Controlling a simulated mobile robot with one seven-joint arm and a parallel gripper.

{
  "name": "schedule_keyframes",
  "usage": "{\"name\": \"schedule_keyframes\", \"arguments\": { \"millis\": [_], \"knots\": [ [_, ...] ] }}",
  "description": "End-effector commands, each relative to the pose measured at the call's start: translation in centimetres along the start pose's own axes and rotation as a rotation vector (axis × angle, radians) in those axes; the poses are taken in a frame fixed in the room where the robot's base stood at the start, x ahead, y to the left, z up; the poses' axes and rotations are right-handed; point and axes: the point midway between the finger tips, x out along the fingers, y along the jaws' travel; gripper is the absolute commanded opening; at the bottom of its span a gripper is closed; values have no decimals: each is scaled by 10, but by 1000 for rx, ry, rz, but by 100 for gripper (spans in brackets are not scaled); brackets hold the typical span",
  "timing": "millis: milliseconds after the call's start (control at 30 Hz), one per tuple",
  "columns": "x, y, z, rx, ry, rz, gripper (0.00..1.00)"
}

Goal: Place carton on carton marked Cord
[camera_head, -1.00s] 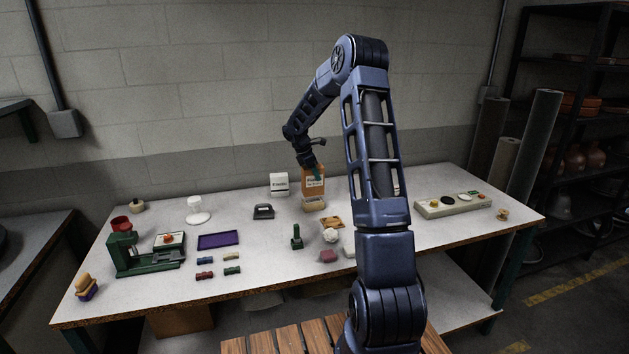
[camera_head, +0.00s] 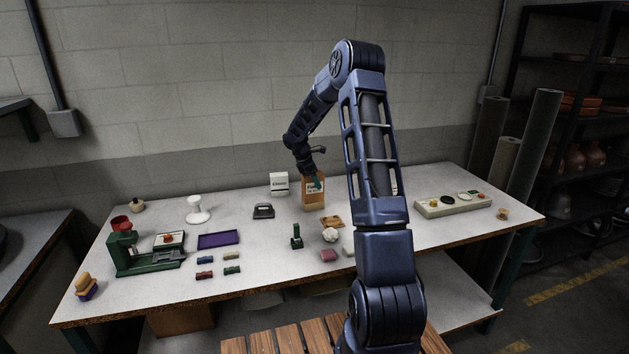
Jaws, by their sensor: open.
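A brown carton (camera_head: 313,197) with a pale label stands upright toward the back of the table, right of centre. My gripper (camera_head: 316,183), with teal fingers, is at the carton's upper part, partly in front of it. It is open; any contact is too small to tell. A white carton (camera_head: 279,184) with dark marking stands just to the left, apart from the brown one. I cannot read the word Cord on either carton. No separate lower carton can be made out under or behind the brown one.
A dark iron-like tool (camera_head: 263,211) lies left of the cartons, and a tan piece (camera_head: 332,221) and a white crumpled lump (camera_head: 330,236) lie in front. A green stamp (camera_head: 296,238) stands nearer. A control panel (camera_head: 453,205) is at right. My arm hides part of the table.

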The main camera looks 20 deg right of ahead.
Motion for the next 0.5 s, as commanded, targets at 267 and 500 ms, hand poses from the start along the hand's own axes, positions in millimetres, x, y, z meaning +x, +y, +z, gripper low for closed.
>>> {"name": "schedule_keyframes", "arguments": {
  "millis": [267,500],
  "knots": [
    [-21,1,1,1,-1,2,69],
    [-67,0,2,1,-1,3,69]
  ]
}}
